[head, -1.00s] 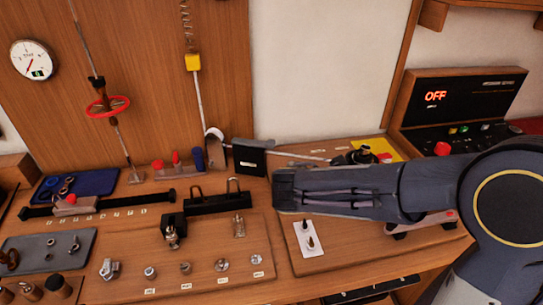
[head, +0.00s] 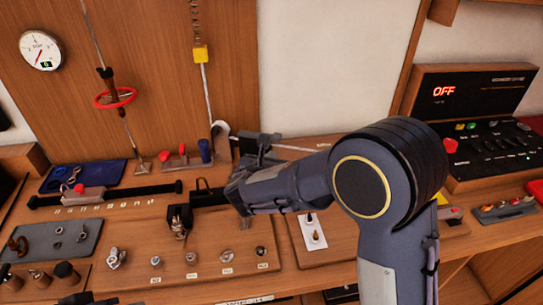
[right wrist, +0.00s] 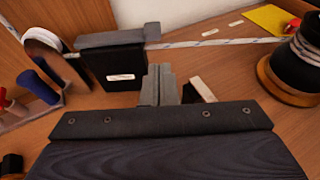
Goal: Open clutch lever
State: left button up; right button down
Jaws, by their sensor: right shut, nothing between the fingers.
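The clutch is a black block with a pale label (right wrist: 115,68). Its grey lever (right wrist: 108,39) lies flat along the top, and a flecked rope (right wrist: 220,42) runs out to the right. In the head view the clutch (head: 249,143) stands at the back of the bench, partly behind my right gripper. My right gripper (right wrist: 159,82) is shut and empty, with its fingertips just in front of the clutch's right side, below the lever's end. I cannot tell whether they touch it. My left gripper is not seen.
A winch drum (right wrist: 297,65) stands right of the clutch, with a yellow sheet (right wrist: 268,18) behind it. Blue and red handles (head: 204,150) stand left of it. A control panel reading OFF (head: 465,95) is at right.

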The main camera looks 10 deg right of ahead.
jog(key=p+x, duration=0.1)
jog(key=x, duration=0.6)
jog(key=shift+w+d+f, duration=0.1)
jog(key=shift+w, duration=0.05)
jog(key=shift+d, duration=0.1)
